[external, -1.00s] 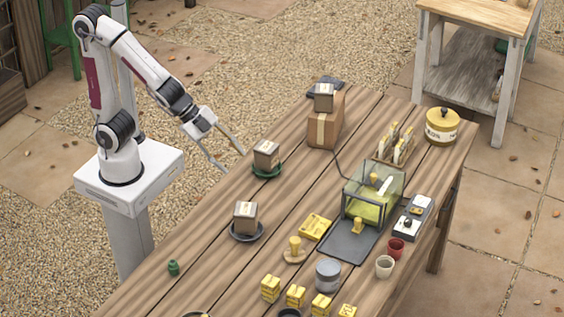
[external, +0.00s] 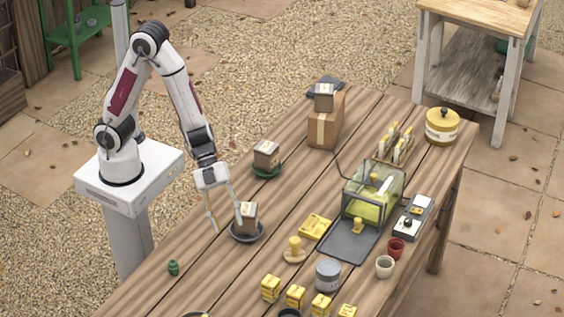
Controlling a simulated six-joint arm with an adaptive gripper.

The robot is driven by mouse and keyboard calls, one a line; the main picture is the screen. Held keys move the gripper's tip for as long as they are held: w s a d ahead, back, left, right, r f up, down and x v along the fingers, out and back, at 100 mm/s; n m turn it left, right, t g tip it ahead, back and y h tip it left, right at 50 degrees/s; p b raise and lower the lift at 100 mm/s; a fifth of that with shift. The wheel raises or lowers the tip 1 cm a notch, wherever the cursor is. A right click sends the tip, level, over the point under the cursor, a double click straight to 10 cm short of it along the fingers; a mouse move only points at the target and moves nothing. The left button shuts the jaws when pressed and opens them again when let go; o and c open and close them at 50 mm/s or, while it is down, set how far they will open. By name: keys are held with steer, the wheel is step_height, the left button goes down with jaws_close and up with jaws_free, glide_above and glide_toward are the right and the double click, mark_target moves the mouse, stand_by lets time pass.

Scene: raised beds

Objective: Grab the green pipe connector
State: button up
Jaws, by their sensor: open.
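The green pipe connector (external: 173,268) is a small dark green piece standing near the table's left edge, toward the front of the view. My gripper (external: 227,228) is open and empty, with its two fingers pointing down. It is above and to the right of the connector in the picture, apart from it. Its right finger overlaps the small box on the dark saucer in the view. I cannot tell whether they touch.
The small box (external: 248,212) stands on a dark saucer (external: 246,236). Another box (external: 266,151) sits on a green saucer (external: 267,173). Several yellow blocks (external: 296,296) stand at the front. The wooden table (external: 205,277) is bare around the connector.

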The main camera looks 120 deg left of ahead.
mark_target(175, 261)
steer(key=s+d+f+h, duration=0.1)
steer(key=s+d+f+m+g+h, duration=0.1)
steer(key=d, duration=0.1)
steer(key=s+d+f+h, duration=0.1)
steer(key=d+f, duration=0.1)
steer(key=shift+s+d+m+g, duration=0.2)
steer(key=shift+s+m+g, duration=0.1)
steer(key=shift+s, duration=0.05)
steer(key=s+d+h, duration=0.1)
steer(key=s, duration=0.1)
steer(key=s+d+g+h, duration=0.1)
steer(key=d, duration=0.1)
steer(key=s+d+f+m+g+h, duration=0.1)
steer(key=s+d+h, duration=0.1)
steer(key=shift+s+f, duration=0.1)
steer(key=shift+s, duration=0.25)
steer(key=shift+s+d+g+h, duration=0.35)
steer(key=shift+s+h, duration=0.15)
steer(key=shift+s, duration=0.1)
steer(key=shift+d, duration=0.15)
steer(key=shift+x, duration=1.15)
steer(key=shift+w+d, duration=0.1)
steer(key=shift+w+x, duration=0.15)
steer(key=shift+x, duration=1.1)
steer(key=shift+w+x, duration=0.15)
steer(key=shift+x, duration=1.05)
steer(key=c, duration=1)
